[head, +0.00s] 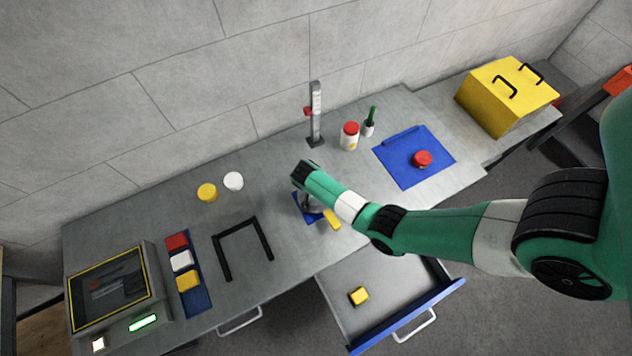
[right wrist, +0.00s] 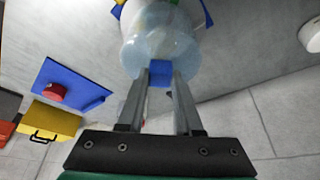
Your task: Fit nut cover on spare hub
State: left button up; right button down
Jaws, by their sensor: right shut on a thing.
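My right gripper (right wrist: 158,72) is shut on a small blue block-like part, which shows between its fingertips in the right wrist view. A clear, pale-blue round cover (right wrist: 150,48) sits right at the fingertips; I take it for the nut cover, with the blue part as its grip. My left gripper is out of view.
A yellow block (head: 332,219) lies beside the blue base. An open drawer (head: 365,300) juts out in front. A black frame (head: 243,247), yellow cap (head: 207,192) and white cap (head: 233,181) lie left. A gauge stand (head: 316,115), bottle (head: 349,137) and blue mat (head: 400,175) stand behind.

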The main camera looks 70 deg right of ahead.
dwell(0.7)
jog(key=shift+f+p, duration=0.1)
jog(key=shift+p, duration=0.3)
dwell(0.4)
jog(key=shift+p, duration=0.4)
jog(key=shift+f+b, duration=0.45)
jog(key=shift+f, duration=0.15)
jog(key=c, duration=0.9)
grip_release()
jog(key=shift+o, duration=0.2)
jog(key=shift+r, duration=0.1)
